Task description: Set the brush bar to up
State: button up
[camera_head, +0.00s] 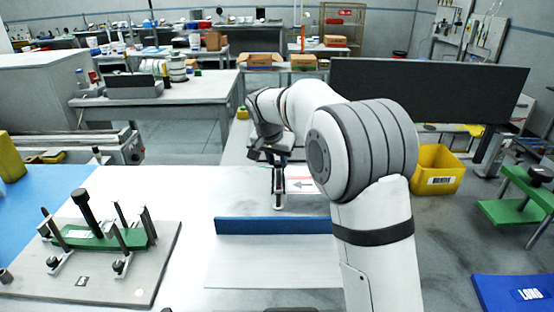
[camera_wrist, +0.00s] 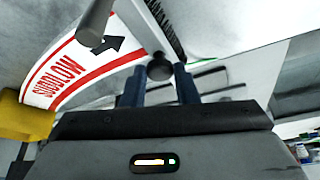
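My gripper (camera_wrist: 160,68) points down over the label machine on the bench; it also shows in the head view (camera_head: 278,187). Its two dark blue fingers stand apart, with a round dark knob (camera_wrist: 160,69) between or just past their tips. The knob fills most of the gap; I cannot tell whether the fingers touch it. The brush bar's dark bristles (camera_wrist: 166,30) show just beyond the knob in the wrist view. The bar's height is hard to judge. In the head view my arm covers part of the machine.
A red and white label with a black arrow (camera_wrist: 107,45) curves beside the fingers, and a grey rod (camera_wrist: 95,22) stands close to it. A blue strip (camera_head: 273,226) lies in front of my gripper. A fixture plate (camera_head: 150,262) with upright posts is at left; a yellow bin (camera_head: 437,170) is at right.

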aim_at(277, 164)
grip_shut()
jog(key=shift+w+r+p, duration=0.1)
jog(key=shift+r+p, duration=0.85)
jog(key=shift+r, duration=0.85)
jog(key=shift+o, duration=1.6)
grip_release()
jog(key=shift+r, duration=0.1)
jog(key=shift+o, duration=1.1)
jog(key=v, duration=0.7)
jog(key=shift+s+r, duration=0.25)
jog(key=shift+s, duration=0.05)
